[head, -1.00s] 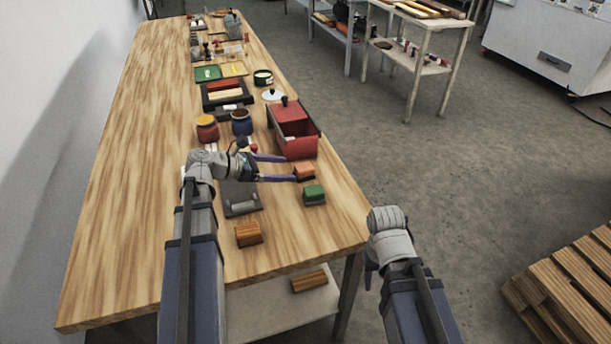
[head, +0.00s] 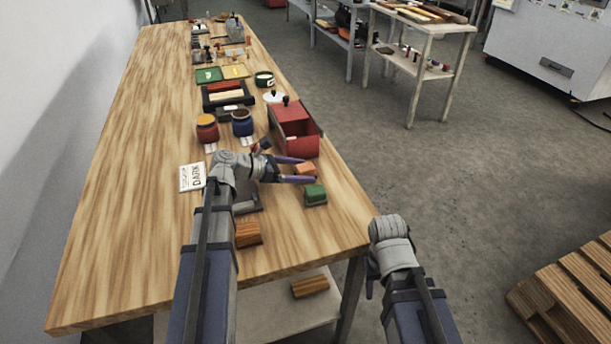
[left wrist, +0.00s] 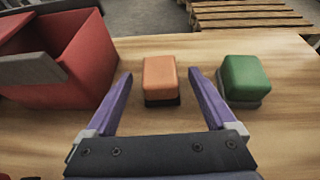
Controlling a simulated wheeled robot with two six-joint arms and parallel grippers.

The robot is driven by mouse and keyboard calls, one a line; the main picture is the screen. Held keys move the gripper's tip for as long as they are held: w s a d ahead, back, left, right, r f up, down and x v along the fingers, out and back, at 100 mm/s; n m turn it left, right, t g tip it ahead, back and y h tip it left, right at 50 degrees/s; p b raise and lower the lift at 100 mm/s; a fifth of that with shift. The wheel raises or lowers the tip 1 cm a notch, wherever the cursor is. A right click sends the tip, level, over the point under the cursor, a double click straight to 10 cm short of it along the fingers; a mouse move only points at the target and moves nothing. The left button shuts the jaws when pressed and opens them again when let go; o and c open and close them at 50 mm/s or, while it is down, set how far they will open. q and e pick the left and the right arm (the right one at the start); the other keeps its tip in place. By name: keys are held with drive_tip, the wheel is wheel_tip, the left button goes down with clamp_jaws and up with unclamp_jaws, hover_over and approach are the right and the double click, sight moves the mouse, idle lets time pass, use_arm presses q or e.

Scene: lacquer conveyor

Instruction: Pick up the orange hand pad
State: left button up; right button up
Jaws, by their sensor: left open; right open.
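The orange hand pad (head: 306,168) is a small block with an orange top on a dark base. It stands on the table between the red box and the green pad. In the left wrist view the orange pad (left wrist: 160,80) is upright, between the lines of the two fingers and around their tips. My left gripper (head: 313,170) is open, its purple fingers pointing right at the pad; in the left wrist view the gripper (left wrist: 158,80) holds nothing. My right gripper is hidden behind its own wrist at the right, beyond the table's edge; only a purple sliver (head: 369,289) shows.
A green pad (head: 314,193) stands close by on the near side. The open red box (head: 296,140) is close on the far side. A wooden block (head: 248,234) and a white "DARK" card (head: 192,177) lie on the table. The left side of the table is clear.

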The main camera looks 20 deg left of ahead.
use_arm(q)
drive_tip(key=shift+x, duration=0.9)
clamp_jaws()
drive_tip(key=shift+r, duration=0.1)
